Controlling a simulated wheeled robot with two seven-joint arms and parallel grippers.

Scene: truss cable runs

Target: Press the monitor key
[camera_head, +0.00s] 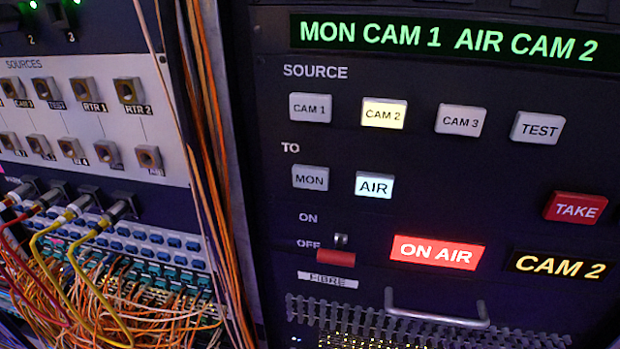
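The monitor key, marked MON (310,178), is an unlit grey key at the left of the TO row on the control panel. The AIR key (374,186) to its right is lit white. In the SOURCE row above, the CAM 2 key (384,114) is lit yellow. The CAM 1 key (310,108), CAM 3 key (461,120) and TEST key (537,127) are unlit. The display (450,41) reads MON CAM 1 AIR CAM 2. Neither gripper is in view.
A red TAKE key (575,208) sits at the right. A red-tipped ON/OFF switch (336,257) is below MON. The ON AIR sign (437,252) is lit red. A metal handle (436,318) sticks out below. Loose cables (205,160) hang along the left rack.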

